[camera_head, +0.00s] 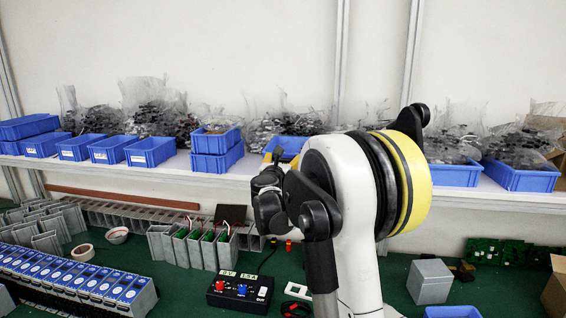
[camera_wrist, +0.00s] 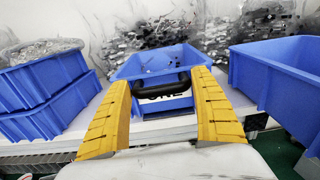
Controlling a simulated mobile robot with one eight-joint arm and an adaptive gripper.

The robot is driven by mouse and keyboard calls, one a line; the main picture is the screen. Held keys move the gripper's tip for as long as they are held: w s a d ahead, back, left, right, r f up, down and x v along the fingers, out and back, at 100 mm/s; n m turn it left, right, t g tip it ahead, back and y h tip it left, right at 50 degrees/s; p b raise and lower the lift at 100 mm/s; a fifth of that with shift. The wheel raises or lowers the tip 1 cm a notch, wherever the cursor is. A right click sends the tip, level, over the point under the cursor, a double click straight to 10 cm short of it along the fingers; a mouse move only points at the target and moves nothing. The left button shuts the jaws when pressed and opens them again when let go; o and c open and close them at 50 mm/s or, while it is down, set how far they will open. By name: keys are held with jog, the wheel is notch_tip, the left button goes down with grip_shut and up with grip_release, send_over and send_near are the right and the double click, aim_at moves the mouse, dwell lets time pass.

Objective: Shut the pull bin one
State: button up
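The pull bin one is a blue bin (camera_wrist: 130,68) straight ahead in the wrist view, with a black handle (camera_wrist: 161,86) and a partly covered white label on its front. It sits on the shelf; in the head view its blue rim (camera_head: 288,143) shows behind my arm, which hides most of it. My gripper (camera_wrist: 161,76) has two yellow ribbed fingers spread wide, one on each side of the handle, with visible gaps to it. I cannot tell whether the fingertips touch the bin front. In the head view my gripper (camera_head: 273,155) is mostly hidden by my wrist.
Stacked blue bins (camera_wrist: 45,85) stand close on the left and another blue bin (camera_wrist: 280,75) on the right. Plastic bags of parts (camera_head: 150,105) line the shelf (camera_head: 180,170). Below, the green bench holds a control box (camera_head: 240,293) and a grey box (camera_head: 430,281).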

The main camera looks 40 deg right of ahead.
jog(key=shift+o, duration=0.6)
jog(key=v, duration=1.2)
jog(key=shift+a, duration=0.1)
